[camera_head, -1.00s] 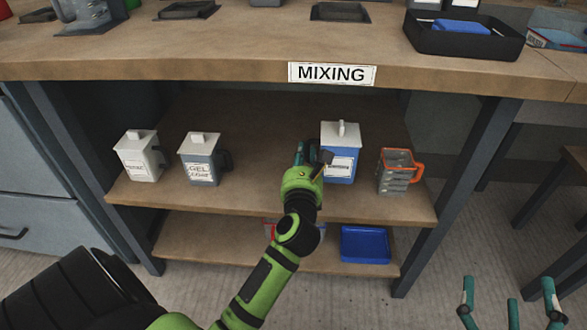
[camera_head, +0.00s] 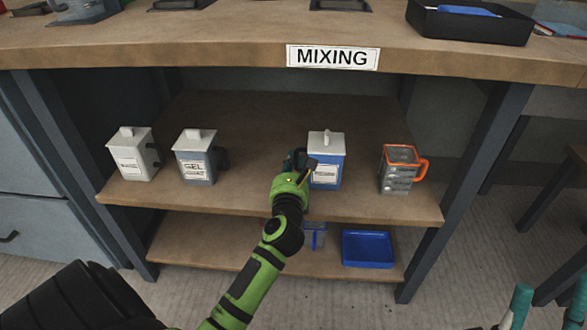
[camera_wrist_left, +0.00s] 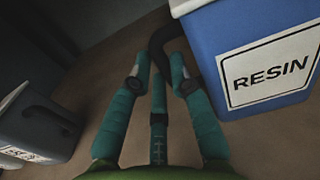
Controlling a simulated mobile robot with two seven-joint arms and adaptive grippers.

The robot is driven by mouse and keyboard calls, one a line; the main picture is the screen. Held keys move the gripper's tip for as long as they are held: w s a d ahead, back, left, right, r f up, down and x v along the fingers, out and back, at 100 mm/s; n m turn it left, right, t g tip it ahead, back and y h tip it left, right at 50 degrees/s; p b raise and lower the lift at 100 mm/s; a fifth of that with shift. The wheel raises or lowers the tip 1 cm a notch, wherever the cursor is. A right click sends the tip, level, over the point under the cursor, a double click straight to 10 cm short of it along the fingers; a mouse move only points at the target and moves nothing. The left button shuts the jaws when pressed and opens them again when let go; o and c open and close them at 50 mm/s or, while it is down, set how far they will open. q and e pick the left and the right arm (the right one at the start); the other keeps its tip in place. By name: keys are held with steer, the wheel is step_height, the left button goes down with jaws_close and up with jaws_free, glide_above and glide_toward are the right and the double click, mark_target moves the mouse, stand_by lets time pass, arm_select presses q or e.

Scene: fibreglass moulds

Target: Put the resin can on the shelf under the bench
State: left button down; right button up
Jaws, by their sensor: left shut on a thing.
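The blue resin can (camera_head: 326,172) has a white lid and a label reading RESIN in the left wrist view (camera_wrist_left: 265,65). It is upright at the upper shelf (camera_head: 255,195) under the bench, between the GEL COAT can and the orange-rimmed jug. I cannot tell whether its base touches the board. My left gripper (camera_head: 297,165) is shut on its dark handle (camera_wrist_left: 165,45), at the can's left side. My right gripper (camera_head: 550,300) shows only partly at the bottom right, its teal fingers apart and empty.
The grey GEL COAT can (camera_head: 195,165) and a pale can (camera_head: 130,158) stand left on the shelf. The jug (camera_head: 400,170) stands right. The bench top (camera_head: 200,45) overhangs. Below are a blue tray (camera_head: 368,250) and a blue item (camera_head: 315,237), partly hidden by my arm.

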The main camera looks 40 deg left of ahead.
arm_select(q)
steer(key=shift+r, duration=0.15)
steer(key=c, duration=1.5)
jaws_free()
steer(key=shift+f, duration=0.3)
steer(key=o, duration=0.4)
steer(key=shift+c, duration=0.2)
steer(key=shift+r, duration=0.1)
